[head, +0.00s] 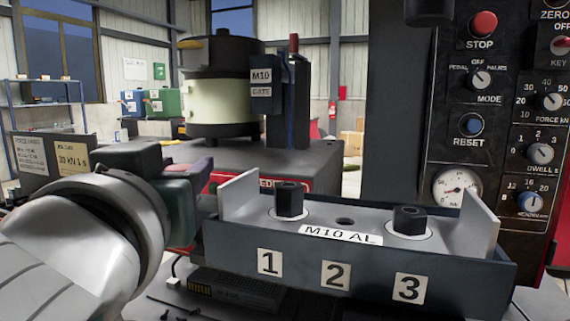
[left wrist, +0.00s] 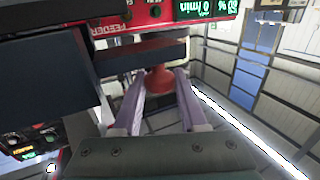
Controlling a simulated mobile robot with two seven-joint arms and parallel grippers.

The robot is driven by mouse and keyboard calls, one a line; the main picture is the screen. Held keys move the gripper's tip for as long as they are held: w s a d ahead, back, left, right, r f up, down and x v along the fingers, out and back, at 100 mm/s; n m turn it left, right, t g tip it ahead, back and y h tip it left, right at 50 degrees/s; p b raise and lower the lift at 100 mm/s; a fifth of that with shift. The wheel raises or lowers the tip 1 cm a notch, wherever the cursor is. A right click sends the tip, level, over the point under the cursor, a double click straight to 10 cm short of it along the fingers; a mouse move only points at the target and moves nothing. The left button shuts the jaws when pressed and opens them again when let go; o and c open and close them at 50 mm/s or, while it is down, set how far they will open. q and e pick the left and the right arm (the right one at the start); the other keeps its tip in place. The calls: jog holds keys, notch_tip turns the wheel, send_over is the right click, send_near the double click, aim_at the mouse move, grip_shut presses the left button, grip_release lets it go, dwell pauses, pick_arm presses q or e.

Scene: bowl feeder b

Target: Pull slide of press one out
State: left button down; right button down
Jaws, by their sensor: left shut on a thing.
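A dark slide tray (head: 225,247) marked 1, 2 and 3 stands out in front of me in the head view. It carries a grey plate (head: 265,222) labelled M10 AL with two black hex pieces (head: 290,199) (head: 409,220) and an empty hole between them. My left gripper (head: 198,167) is at the tray's left end, its fingertips mostly hidden there. In the left wrist view its pale fingers (left wrist: 161,85) are shut on a red knob (left wrist: 158,80) beside a dark block (left wrist: 142,58). I cannot tell how the knob joins the tray. My right gripper is not in view.
A control panel (head: 499,127) with knobs, a gauge and a red stop button stands at the right. A bowl feeder (head: 222,97) with a dark M10 unit (head: 288,97) stands behind the tray. A dark label plate (head: 42,158) is at the left.

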pick_arm(q)
jog(key=shift+a, duration=0.1)
jog(key=shift+a, duration=0.2)
jog(key=w+a+p, duration=0.2)
jog(key=a, duration=0.7)
jog(key=w+a+p, duration=0.1)
jog(key=w+a, duration=0.2)
jog(key=a, duration=0.6)
jog(key=shift+f+p, duration=0.15)
jog(key=shift+p, duration=0.25)
jog(key=shift+a, duration=0.15)
jog(key=c, duration=0.5)
grip_release()
jog(key=shift+o, duration=0.2)
jog(key=shift+s, duration=0.1)
